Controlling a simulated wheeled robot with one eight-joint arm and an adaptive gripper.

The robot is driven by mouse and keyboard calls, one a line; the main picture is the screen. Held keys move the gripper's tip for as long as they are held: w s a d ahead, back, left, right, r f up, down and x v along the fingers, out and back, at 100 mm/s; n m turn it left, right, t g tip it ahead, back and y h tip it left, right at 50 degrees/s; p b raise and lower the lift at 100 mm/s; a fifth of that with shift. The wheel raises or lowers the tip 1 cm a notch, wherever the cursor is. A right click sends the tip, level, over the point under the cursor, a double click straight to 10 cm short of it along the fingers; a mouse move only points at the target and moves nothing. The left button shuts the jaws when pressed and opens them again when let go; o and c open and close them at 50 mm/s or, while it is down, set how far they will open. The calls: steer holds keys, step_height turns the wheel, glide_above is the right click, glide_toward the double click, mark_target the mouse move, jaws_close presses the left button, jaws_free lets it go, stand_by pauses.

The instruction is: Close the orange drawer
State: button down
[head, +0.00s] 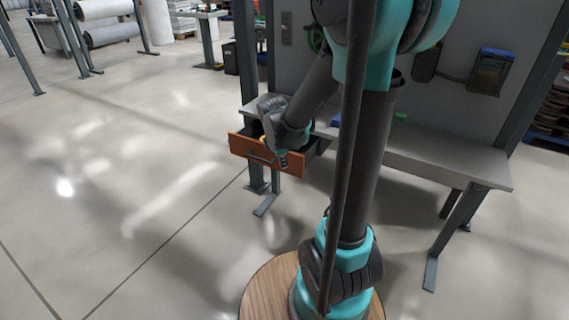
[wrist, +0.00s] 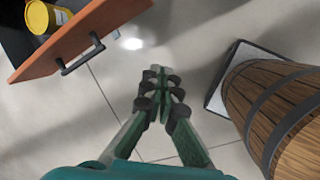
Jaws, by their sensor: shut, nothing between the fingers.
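The orange drawer (head: 262,152) is pulled out from under the grey workbench, with its dark handle on the front. In the wrist view, the orange drawer front (wrist: 105,32) and its black handle (wrist: 82,56) are at the upper left. A yellow can (wrist: 44,17) lies in the dark inside of the drawer. My gripper (head: 283,164) hangs near the right part of the drawer front and hides some of it. In the wrist view, my gripper (wrist: 159,70) is shut and empty, pointing past the drawer's front side, apart from the handle.
The grey workbench (head: 450,164) stands on dark metal legs, with a grey panel (head: 437,120) behind it. A small blue-topped box (head: 491,71) hangs on the panel. The concrete floor (head: 110,200) in front and to the left of the drawer is clear.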

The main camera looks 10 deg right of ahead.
steer(key=w+a+n+h, duration=0.1)
steer(key=w+a+n, duration=0.1)
steer(key=w+n, duration=0.5)
steer(key=w+d+f+n, duration=0.1)
steer(key=w+d+f, duration=0.4)
steer(key=f, duration=0.5)
steer(key=shift+w+d+f, duration=0.15)
steer(key=shift+w+d, duration=0.2)
steer(key=shift+w, duration=0.05)
steer(key=shift+w+d, duration=0.1)
glide_above(304, 153)
stand_by(0.5)
steer(key=shift+w, duration=0.1)
